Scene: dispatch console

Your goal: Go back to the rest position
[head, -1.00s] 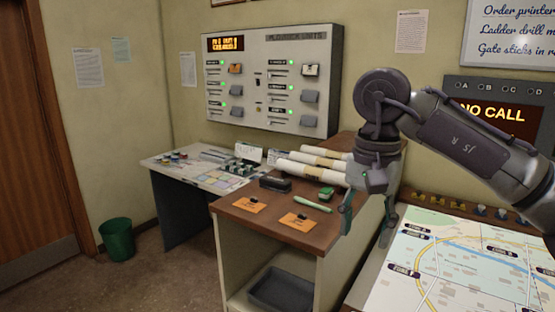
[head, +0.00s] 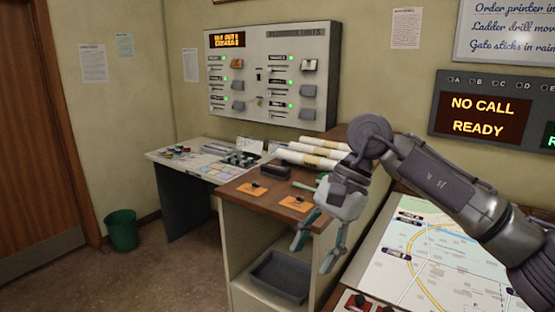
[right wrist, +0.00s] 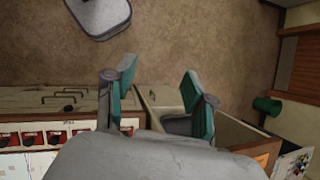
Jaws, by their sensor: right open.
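My right gripper (head: 314,252) hangs in the head view with its fingers pointing down, in front of the wooden counter (head: 238,190). Its fingers are apart with nothing between them. In the right wrist view the two teal-padded fingers (right wrist: 163,100) are spread, over the cabinet edge and the floor. My right arm comes in from the right, over the map table (head: 390,268). My left gripper is not in view.
Orange tags (head: 253,189), a black stapler-like object (head: 275,173) and rolled papers (head: 305,158) lie on the counter. A grey tray (head: 282,277) sits on the shelf below. A green bin (head: 122,230) stands on open floor at left. The wall display (head: 485,115) reads NO CALL READY.

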